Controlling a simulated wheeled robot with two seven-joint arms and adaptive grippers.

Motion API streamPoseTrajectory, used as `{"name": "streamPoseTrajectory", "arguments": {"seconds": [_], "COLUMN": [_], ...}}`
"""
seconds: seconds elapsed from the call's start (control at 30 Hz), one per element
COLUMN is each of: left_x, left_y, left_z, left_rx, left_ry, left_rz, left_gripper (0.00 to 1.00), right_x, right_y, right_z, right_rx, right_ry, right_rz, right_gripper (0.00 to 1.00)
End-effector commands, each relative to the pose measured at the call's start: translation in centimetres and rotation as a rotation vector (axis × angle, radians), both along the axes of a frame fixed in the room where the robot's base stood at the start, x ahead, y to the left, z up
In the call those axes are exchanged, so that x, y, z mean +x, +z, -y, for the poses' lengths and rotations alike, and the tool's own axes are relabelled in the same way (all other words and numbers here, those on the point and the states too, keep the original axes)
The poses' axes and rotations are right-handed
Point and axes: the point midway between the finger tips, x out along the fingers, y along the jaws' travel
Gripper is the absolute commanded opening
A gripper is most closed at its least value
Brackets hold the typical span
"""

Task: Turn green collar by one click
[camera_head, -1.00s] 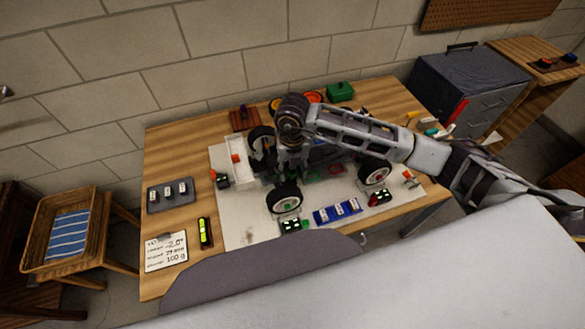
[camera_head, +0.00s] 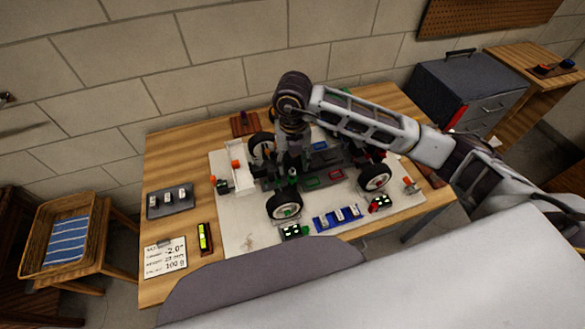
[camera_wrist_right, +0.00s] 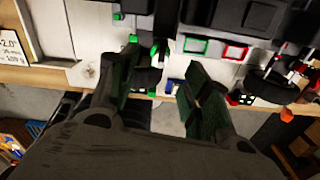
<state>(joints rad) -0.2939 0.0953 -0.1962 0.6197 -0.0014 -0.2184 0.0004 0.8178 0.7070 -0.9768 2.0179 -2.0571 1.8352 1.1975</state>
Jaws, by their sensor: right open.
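The RC car chassis (camera_head: 330,167) stands on a white mat (camera_head: 236,215) on the wooden table. My right gripper (camera_head: 288,178) points down at the car's left end, just behind the near left wheel (camera_head: 284,206). In the right wrist view my right gripper (camera_wrist_right: 162,60) is open, with one finger on each side of a dark upright part. A small green ring-like piece (camera_wrist_right: 155,50), probably the green collar, shows on that part between the fingertips. I cannot tell whether either finger touches it. In the head view the arm and gripper hide most of this spot. My left gripper is not in view.
A blue tray (camera_head: 338,217) and small dark blocks with green lights (camera_head: 293,231) lie along the mat's front. A note card (camera_head: 165,257), yellow level (camera_head: 204,237) and grey tray (camera_head: 170,200) are at left. The chassis closely surrounds the right gripper.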

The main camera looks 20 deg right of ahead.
Motion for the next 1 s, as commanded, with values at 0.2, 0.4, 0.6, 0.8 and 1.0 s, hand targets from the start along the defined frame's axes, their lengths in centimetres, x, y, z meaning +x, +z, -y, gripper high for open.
{"name": "streamPoseTrajectory", "arguments": {"seconds": [0.2,0.4,0.6,0.8,1.0], "left_x": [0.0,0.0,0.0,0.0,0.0], "left_y": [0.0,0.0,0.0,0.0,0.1], "left_z": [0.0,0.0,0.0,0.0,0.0], "left_rx": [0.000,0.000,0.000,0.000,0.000], "left_ry": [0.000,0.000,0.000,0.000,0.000], "left_rz": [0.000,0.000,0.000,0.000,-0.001], "left_gripper": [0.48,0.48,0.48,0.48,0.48], "right_x": [0.1,0.0,0.0,0.0,-0.2], "right_y": [3.2,4.7,5.1,5.1,4.9], "right_z": [-0.1,0.0,0.0,0.0,0.0], "right_rx": [0.001,0.001,0.000,0.000,0.001], "right_ry": [0.002,0.000,0.001,0.001,0.001], "right_rz": [0.004,0.002,0.000,0.001,-0.006], "right_gripper": [0.48,0.48,0.48,0.48,0.48]}}
